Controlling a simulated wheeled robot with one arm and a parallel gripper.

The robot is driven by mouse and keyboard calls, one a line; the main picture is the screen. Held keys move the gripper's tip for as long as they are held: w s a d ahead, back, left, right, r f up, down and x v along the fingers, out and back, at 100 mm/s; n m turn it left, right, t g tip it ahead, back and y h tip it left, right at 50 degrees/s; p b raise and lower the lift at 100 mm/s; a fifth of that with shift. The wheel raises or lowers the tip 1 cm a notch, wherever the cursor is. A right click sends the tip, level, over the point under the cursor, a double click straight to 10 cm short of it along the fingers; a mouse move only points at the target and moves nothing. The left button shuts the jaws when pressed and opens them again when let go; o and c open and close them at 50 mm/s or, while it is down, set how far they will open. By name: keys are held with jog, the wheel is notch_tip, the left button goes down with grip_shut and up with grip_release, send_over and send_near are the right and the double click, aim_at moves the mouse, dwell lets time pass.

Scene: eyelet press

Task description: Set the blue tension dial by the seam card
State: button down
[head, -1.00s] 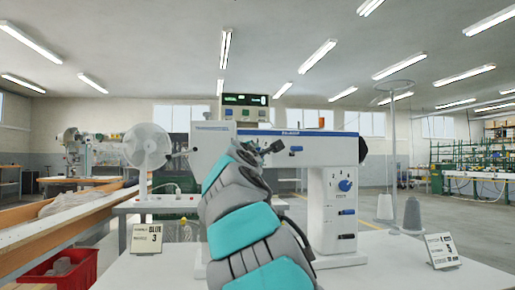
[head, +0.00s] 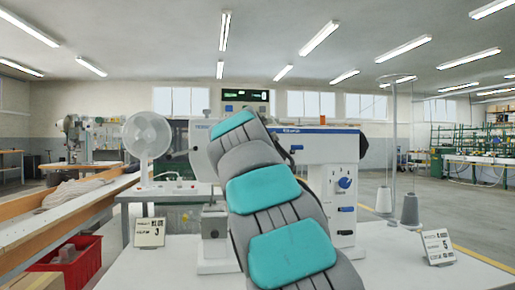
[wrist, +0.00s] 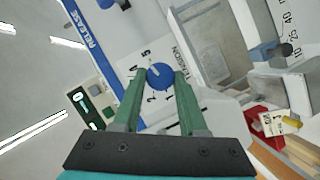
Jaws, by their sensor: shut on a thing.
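My gripper (wrist: 162,80) is shut on the blue tension dial (wrist: 161,77) in the wrist view, one green finger on each side. The dial sits on a white face marked TENSION, with numerals around it. Its pale mark points to the upper left, toward the 4 and 5 side; the exact setting is unclear. In the head view my arm hides the gripper and this dial. A card (head: 149,232) stands on the table at left; it appears to read BLUE and 3. Another card (head: 437,246) at right appears to show a 5.
The white machine has another blue knob (head: 344,183) on its right column. A counter box (head: 246,100) stands on top. Thread cones (head: 410,209) and a thread stand are at right. A red bin (head: 67,268) and a fan (head: 147,137) are at left.

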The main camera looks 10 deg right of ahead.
jog(key=shift+d+f+m+g+y, duration=0.1)
jog(key=shift+m+g+y, duration=0.2)
jog(key=shift+m, duration=0.5)
jog(key=shift+c, duration=2.3)
grip_release()
jog(key=v, duration=0.7)
jog(key=shift+s+b, duration=0.35)
